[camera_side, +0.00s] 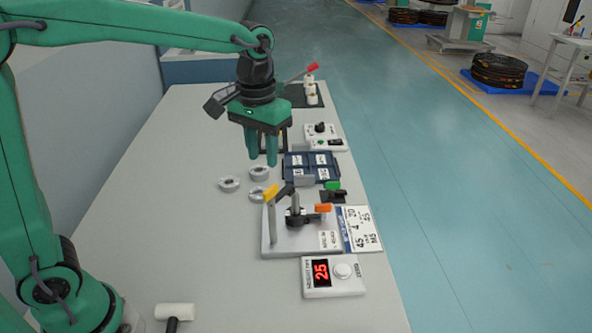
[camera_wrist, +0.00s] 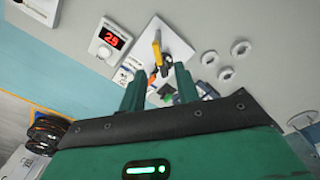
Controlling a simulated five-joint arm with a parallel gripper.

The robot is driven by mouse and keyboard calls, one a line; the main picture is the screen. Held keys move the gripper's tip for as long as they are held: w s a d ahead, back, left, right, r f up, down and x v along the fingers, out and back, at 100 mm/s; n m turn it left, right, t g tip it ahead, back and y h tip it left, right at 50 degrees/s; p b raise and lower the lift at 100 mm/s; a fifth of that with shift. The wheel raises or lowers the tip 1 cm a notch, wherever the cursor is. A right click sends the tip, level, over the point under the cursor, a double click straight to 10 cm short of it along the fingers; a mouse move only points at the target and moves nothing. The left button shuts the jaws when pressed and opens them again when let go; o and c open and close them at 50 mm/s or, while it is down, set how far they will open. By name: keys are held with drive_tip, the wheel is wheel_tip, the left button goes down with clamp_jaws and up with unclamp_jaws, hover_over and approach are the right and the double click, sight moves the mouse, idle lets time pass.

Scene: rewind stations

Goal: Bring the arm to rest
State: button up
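My gripper (camera_side: 264,159) is green and black and hangs over the table (camera_side: 170,170), with its fingers pointing down. Its two fingers stand apart with nothing between them, so it is open and empty. In the wrist view the fingertips (camera_wrist: 159,80) also show a gap, with the station behind it. The fingers are close to several loose grey rings (camera_side: 260,172) and left of a dark blue tray (camera_side: 297,160). I cannot tell their exact height above the table.
A grey station (camera_side: 285,241) with yellow and orange handles stands in front of the gripper. Nearer are a red digital display box (camera_side: 342,290) and a white-headed mallet (camera_side: 175,311). Behind stand a white control box (camera_side: 335,145) and a red-tipped lever (camera_side: 312,68). The table's left side is clear.

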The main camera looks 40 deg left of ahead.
drive_tip(key=s+a+t, duration=0.2)
drive_tip(key=s+a, duration=0.1)
drive_tip(key=s, duration=0.5)
drive_tip(key=s+a+m+t, duration=0.1)
drive_tip(key=s+a+t, duration=0.2)
drive_tip(key=s, duration=0.5)
drive_tip(key=shift+s+a, duration=0.3)
drive_tip(key=shift+a, duration=0.1)
